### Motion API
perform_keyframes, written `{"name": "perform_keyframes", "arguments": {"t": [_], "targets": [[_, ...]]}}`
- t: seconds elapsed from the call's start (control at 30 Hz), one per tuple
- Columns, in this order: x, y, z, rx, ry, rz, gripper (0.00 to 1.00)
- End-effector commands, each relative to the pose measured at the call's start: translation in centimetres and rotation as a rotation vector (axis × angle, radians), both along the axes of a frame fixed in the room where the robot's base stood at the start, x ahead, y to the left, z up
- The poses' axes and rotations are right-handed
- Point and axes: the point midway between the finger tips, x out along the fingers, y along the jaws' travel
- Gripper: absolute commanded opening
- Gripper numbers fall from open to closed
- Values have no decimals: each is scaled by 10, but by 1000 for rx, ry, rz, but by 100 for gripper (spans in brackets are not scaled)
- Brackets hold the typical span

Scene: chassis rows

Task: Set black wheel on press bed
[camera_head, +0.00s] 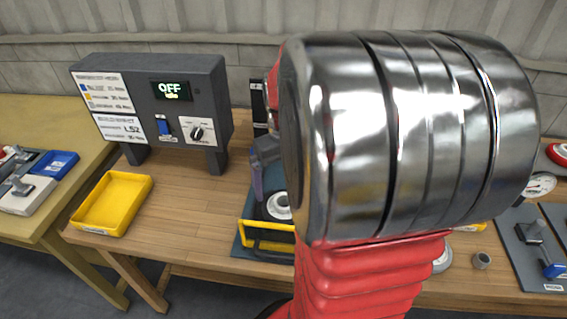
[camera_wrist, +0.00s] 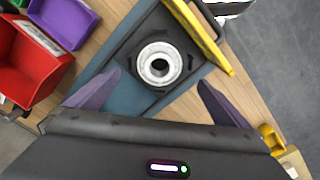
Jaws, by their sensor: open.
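A black wheel with a pale hub (camera_wrist: 159,64) lies flat on the blue-grey press bed (camera_wrist: 122,63), in the middle of the wrist view. In the head view the wheel (camera_head: 276,207) shows partly behind my arm, on the press bed (camera_head: 243,239). My gripper (camera_wrist: 157,84) is open. Its two purple-grey fingers stand apart to the left and right of the wheel in the picture, and no contact with it shows.
A yellow guard bar (camera_head: 268,226) runs along the bed's front edge. A dark control box (camera_head: 150,100) reading OFF and an empty yellow tray (camera_head: 112,203) stand to the left. Red (camera_wrist: 30,62) and purple (camera_wrist: 66,22) bins are at the wrist view's upper left.

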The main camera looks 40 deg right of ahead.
Motion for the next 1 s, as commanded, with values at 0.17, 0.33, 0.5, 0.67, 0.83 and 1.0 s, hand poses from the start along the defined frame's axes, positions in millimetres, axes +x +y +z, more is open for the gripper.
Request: {"name": "perform_keyframes", "arguments": {"t": [0.17,0.33,0.5,0.67,0.83,1.0], "targets": [[1,0,32,-3,-3,0,100],[1,0,53,-1,-2,0,100],[0,0,61,0,-1,0,100],[0,0,61,0,0,0,100],[0,0,61,0,0,0,100],[0,0,61,0,0,0,100]]}}
